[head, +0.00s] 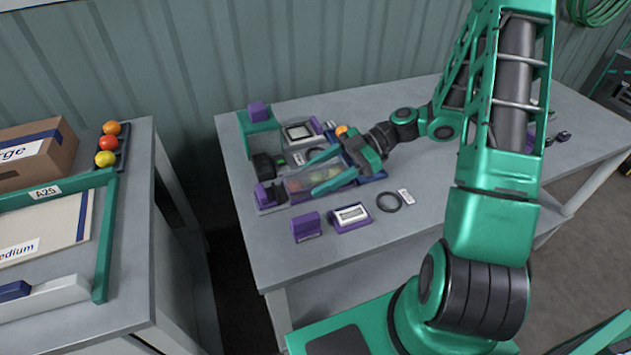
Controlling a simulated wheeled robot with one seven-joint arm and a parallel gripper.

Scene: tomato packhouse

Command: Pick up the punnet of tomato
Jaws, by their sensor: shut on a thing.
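The arm and fingers hide part of the punnet. I cannot tell whether its base touches what is under it.
A green and purple device (258,122) stands behind the punnet. A purple block (306,227), a small display unit (350,216) and a black ring (389,202) lie in front. The table's right side is mostly clear.

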